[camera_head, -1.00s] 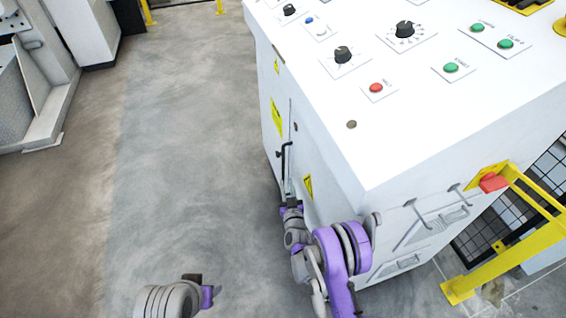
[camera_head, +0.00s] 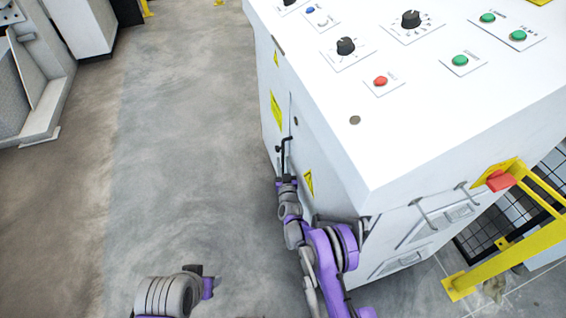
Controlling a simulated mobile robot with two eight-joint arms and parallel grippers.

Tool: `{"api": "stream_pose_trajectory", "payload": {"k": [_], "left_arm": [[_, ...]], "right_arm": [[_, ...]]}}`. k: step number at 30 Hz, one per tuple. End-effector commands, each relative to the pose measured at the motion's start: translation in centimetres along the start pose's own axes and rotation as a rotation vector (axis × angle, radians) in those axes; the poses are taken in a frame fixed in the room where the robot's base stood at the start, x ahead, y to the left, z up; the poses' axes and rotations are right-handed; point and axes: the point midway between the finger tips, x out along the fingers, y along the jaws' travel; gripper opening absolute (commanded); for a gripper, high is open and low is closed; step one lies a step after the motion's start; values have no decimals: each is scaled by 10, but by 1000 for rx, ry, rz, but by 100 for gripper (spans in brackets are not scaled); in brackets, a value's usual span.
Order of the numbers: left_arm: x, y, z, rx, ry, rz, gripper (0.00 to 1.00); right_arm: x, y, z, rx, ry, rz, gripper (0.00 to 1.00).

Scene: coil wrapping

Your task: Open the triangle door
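The white cabinet's left side face has a door panel with a yellow triangle sign (camera_head: 309,182). A second yellow sign (camera_head: 276,110) is farther along that face. A dark upright handle (camera_head: 285,150) stands out from the face between the signs, beside a vertical seam. My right gripper (camera_head: 283,181) is at the handle's lower end. I cannot tell whether it touches the handle, and its fingers are too small and dark to read. My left gripper (camera_head: 205,278) is low in the view, over the floor and away from the cabinet; its finger opening is hidden.
The cabinet top (camera_head: 430,90) carries knobs and coloured buttons. A yellow rail (camera_head: 510,255) stands at the lower right, near a red part (camera_head: 500,181). Grey floor (camera_head: 190,150) left of the cabinet is clear. Other machinery (camera_head: 30,85) stands at the far left.

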Motion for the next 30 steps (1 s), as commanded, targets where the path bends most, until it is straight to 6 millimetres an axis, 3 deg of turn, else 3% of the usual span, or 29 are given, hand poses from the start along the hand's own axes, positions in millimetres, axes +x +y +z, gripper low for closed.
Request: {"api": "stream_pose_trajectory", "payload": {"k": [11, 16, 30], "left_arm": [[1, 0, 0, 0, 0, 0, 50], [1, 0, 0, 0, 0, 0, 50], [1, 0, 0, 0, 0, 0, 50]], "right_arm": [[6, 0, 0, -1, 0, 0, 28], [6, 0, 0, 0, 0, 0, 0], [6, 0, 0, 0, 0, 0, 0]]}}
